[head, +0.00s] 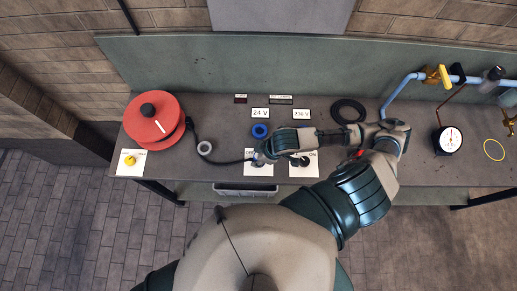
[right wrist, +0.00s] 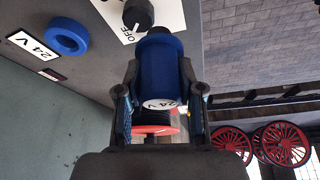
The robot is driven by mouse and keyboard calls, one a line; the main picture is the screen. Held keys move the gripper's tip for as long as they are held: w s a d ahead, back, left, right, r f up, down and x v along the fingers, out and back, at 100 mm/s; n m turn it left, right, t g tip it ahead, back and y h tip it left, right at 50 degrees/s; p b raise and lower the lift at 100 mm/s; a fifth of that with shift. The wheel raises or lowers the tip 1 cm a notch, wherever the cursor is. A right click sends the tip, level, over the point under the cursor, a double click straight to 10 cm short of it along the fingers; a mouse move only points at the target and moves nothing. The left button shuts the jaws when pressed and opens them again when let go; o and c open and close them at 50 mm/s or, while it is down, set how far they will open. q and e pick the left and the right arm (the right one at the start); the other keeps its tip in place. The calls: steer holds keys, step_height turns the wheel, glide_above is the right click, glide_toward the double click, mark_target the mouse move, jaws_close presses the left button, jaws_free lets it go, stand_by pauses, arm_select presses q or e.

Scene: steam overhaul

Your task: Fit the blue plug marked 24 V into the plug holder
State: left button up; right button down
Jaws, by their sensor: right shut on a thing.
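My right gripper (head: 262,155) is shut on the blue plug (right wrist: 160,72), with one finger on each side in the right wrist view. A white 24 V mark shows on the plug. In the head view the plug is mostly hidden by the gripper, over the plate with the OFF knob. A blue ring (head: 260,130) lies beside a 24 V sign (head: 260,113), apart from the plug; it also shows in the right wrist view (right wrist: 53,44). A pale ring with a dark middle (head: 204,148) is farther left. I cannot tell which ring is the plug holder. My left gripper is not in view.
A red cable reel (head: 155,120) stands at the left; its dark cable runs towards my right gripper. A 230 V sign (head: 302,115), a black ring (head: 348,110), a gauge (head: 449,139) and blue pipes (head: 400,90) are to the right. A knob (right wrist: 138,14) marked OFF is close to the plug.

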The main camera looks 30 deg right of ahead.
steer(key=shift+f, duration=0.1)
steer(key=shift+w+a+p, duration=0.3)
steer(key=shift+w+a, duration=0.05)
steer(key=shift+w, duration=0.05)
steer(key=w+a+p, duration=0.3)
steer(key=w+a, duration=0.4)
steer(key=w, duration=0.1)
steer(key=shift+w, duration=0.25)
steer(key=shift+a, duration=0.15)
steer(key=w+a, duration=0.7)
steer(key=w, duration=0.1)
steer(key=shift+w, duration=0.25)
